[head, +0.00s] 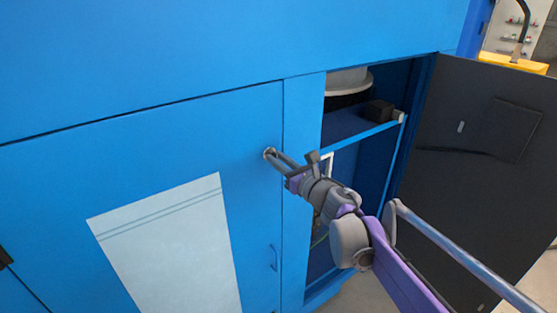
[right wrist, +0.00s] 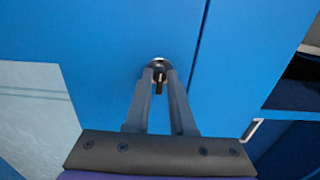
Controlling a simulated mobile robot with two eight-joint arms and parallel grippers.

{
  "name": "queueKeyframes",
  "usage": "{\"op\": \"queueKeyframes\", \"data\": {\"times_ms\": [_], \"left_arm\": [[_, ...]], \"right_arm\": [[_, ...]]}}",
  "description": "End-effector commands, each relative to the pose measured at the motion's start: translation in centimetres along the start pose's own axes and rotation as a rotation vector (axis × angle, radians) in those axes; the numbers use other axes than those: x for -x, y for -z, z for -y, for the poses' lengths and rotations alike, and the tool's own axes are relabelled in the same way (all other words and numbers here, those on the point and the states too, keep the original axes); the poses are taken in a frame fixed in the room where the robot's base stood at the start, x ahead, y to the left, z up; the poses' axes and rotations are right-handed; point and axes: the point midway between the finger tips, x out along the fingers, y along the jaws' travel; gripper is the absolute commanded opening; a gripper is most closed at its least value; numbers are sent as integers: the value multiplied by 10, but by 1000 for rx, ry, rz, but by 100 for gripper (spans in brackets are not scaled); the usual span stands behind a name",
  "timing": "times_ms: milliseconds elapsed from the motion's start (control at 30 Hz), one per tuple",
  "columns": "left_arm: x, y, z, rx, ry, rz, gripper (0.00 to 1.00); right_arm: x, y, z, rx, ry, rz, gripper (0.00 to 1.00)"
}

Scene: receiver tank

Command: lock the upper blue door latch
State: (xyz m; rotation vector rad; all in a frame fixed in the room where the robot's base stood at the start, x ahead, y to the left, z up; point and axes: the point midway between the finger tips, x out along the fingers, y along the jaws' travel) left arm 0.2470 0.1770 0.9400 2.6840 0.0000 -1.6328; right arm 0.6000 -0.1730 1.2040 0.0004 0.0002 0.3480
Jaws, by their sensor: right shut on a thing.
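The upper latch (right wrist: 159,68) is a small round dark and metallic fitting on the blue door, near the door's right edge. It also shows in the head view (head: 269,153), partly covered by my fingers. The blue door (head: 150,140) sits flush in the cabinet front. My right gripper (head: 275,156) reaches in from the lower right and is shut on the latch. In the right wrist view its two fingers (right wrist: 160,78) close in on the dark key-like piece of the latch. My left gripper is not in view.
A dark door (head: 480,160) stands open at the right, beside an open compartment (head: 365,155) with a blue frame bar. A pale panel (head: 170,250) and a small handle (head: 274,257) are lower on the blue door. A yellow object (head: 515,63) stands far right.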

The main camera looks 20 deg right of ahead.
Motion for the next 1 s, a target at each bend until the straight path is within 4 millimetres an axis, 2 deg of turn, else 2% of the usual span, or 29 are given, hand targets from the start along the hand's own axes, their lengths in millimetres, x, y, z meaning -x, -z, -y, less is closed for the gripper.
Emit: {"op": "queueKeyframes", "data": {"times_ms": [267,467,1000], "left_arm": [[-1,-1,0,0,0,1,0],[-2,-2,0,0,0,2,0],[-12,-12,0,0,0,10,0]], "right_arm": [[0,0,0,-32,0,0,0],[0,1,0,-132,0,0,0],[0,2,2,-621,0,-1,0]]}}
